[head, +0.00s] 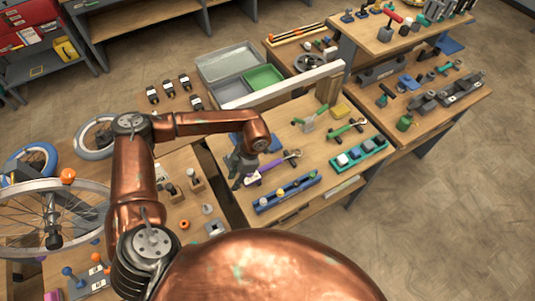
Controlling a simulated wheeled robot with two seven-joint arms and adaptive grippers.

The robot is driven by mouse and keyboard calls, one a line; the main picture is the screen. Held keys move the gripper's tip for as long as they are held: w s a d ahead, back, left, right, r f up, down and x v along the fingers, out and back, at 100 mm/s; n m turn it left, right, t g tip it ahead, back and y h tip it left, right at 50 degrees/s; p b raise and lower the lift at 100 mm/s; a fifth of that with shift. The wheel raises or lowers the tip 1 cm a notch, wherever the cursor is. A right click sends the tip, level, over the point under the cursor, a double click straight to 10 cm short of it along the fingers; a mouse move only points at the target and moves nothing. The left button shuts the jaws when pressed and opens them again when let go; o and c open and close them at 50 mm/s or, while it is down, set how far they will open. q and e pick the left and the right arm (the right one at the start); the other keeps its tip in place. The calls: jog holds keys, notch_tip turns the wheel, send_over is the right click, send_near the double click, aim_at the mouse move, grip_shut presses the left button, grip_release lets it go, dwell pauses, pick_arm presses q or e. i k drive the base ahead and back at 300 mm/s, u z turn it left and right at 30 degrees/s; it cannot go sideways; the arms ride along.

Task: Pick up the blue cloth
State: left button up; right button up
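My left arm comes in from the left and its gripper (238,182) points down over the left part of the middle workbench. It is small and dark here, and I cannot tell whether its fingers are open or shut. A patch of blue (236,139) shows right behind the wrist and gripper; it may be the blue cloth, but most of it is hidden by my arm. Another flat blue piece (450,46) lies on the right bench under the raised shelf, and I cannot tell if it is cloth. My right gripper is not in view.
A purple-handled wrench (268,170) lies just right of the gripper. A blue tool rack (287,194) and a green tray of blocks (358,154) stand near the bench's front. Grey and green bins (228,62) stand behind. A spoked wheel (48,215) is at left.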

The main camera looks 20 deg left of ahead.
aim_at(276, 145)
jog(key=k, duration=0.85)
jog(key=z, duration=0.6)
jog(key=i, duration=1.05)
jog(key=u, duration=0.3)
jog(key=i, duration=1.1)
jog(key=u, duration=0.65)
